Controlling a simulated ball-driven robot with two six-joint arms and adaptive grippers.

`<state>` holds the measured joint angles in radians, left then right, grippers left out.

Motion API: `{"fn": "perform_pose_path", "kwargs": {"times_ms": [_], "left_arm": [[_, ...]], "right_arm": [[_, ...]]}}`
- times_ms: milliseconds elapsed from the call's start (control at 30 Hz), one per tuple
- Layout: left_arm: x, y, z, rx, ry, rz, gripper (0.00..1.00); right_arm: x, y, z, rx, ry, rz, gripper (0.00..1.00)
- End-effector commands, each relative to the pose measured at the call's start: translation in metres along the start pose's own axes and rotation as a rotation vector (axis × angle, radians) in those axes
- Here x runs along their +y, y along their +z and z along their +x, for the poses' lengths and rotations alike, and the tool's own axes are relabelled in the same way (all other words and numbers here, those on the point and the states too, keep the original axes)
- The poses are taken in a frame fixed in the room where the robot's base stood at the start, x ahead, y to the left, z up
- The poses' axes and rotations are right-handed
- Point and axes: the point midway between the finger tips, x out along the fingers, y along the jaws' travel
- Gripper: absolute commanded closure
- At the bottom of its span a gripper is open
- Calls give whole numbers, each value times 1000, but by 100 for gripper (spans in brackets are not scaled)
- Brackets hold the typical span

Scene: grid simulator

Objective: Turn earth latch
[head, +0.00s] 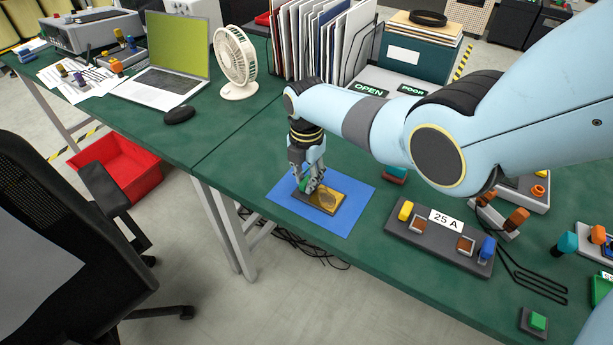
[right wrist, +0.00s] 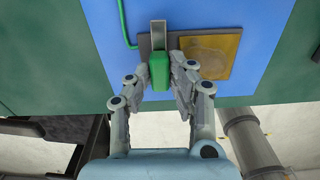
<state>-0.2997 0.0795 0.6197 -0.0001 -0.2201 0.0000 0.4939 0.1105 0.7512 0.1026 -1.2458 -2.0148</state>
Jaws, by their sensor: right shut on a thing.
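A green latch handle (right wrist: 159,72) stands at the left side of a dark base plate (head: 345,209) with a gold-brown square pad (right wrist: 210,56). A grey metal post shows beyond the handle in the right wrist view. A green wire (right wrist: 122,22) runs up to its left. My right gripper (head: 311,187) is shut on the green handle, one finger on each side, as the right wrist view (right wrist: 161,78) also shows. The fingers partly hide the handle in the head view. My left gripper is not in view.
The plate lies on a blue mat (head: 353,222) near the green table's front edge. Right of it is a grey block labelled 25 A (head: 440,236) with coloured knobs. Behind are a file rack (head: 320,45), a fan (head: 236,62) and a laptop (head: 172,60).

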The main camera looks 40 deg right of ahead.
Motion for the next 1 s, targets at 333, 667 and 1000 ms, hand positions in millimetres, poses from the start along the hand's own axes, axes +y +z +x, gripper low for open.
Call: {"fn": "perform_pose_path", "kwargs": {"times_ms": [333, 667, 1000], "left_arm": [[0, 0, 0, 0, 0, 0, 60], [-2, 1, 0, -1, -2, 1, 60], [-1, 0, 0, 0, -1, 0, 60]], "right_arm": [[0, 0, 0, 1, 0, 1, 58], [1, 0, -8, -1, 2, 2, 58], [1, 1, -72, -2, 4, 0, 58]]}}
